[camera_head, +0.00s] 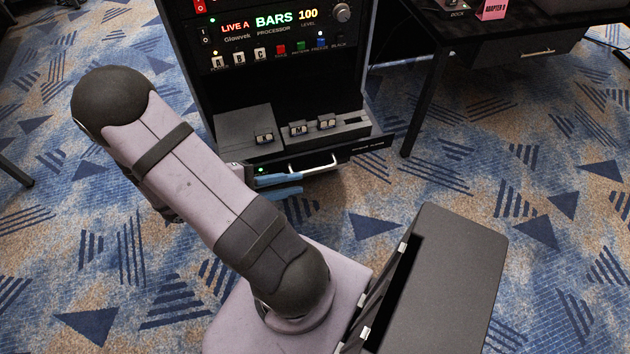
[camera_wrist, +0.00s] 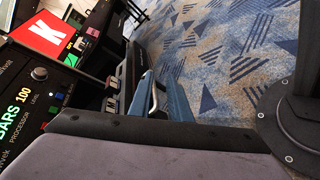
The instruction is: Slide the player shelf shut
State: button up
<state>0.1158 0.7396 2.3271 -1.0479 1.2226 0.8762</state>
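The player shelf (camera_head: 372,141) is a dark drawer at the bottom of the rack, standing out from it, with grey player units (camera_head: 245,130) on top. Its silver bar handle (camera_head: 315,164) is on the front face. My gripper (camera_head: 283,186), with blue fingers, is low in front of the shelf at the handle's left end. In the wrist view, the fingers (camera_wrist: 157,100) stand apart with the silver handle (camera_wrist: 150,95) seen between them. I cannot tell whether either finger touches it.
The rack's lit processor panel (camera_head: 275,30) is above the shelf. A dark table (camera_head: 480,30) with a drawer stands at the right. A dark box (camera_head: 440,285) is at the lower right. Patterned carpet (camera_head: 400,200) lies clear in front of the rack.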

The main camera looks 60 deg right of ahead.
aim_at(310, 172)
jog(key=d+f+h, duration=0.1)
jog(key=w+d+f+h+b, duration=0.1)
jog(key=f, duration=0.1)
jog(key=d+f+n+t+h+b, duration=0.1)
jog(key=shift+w+d+f, duration=0.35)
jog(key=shift+w+f, duration=0.05)
jog(key=shift+x, duration=3.7)
jog(key=shift+c, duration=0.3)
grip_shut()
